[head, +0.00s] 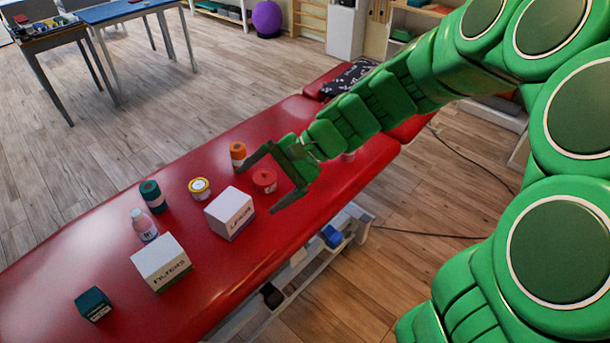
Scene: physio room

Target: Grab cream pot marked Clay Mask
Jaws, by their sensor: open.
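My gripper (257,188) is open above the red treatment table (107,208), reaching in from the right. A low red pot (265,180) stands between its spread fingers; I cannot tell whether they touch it. A white pot with a yellow lid (200,188) stands left of the gripper, outside the fingers. The lettering on both pots is too small to read, so I cannot tell which is marked Clay Mask. An orange-brown bottle or jar (238,153) stands close to the far fingertip. Another reddish item (348,156) is mostly hidden behind my arm.
A white box (231,212) stands close to the near finger. The table's near-left surface has free room.

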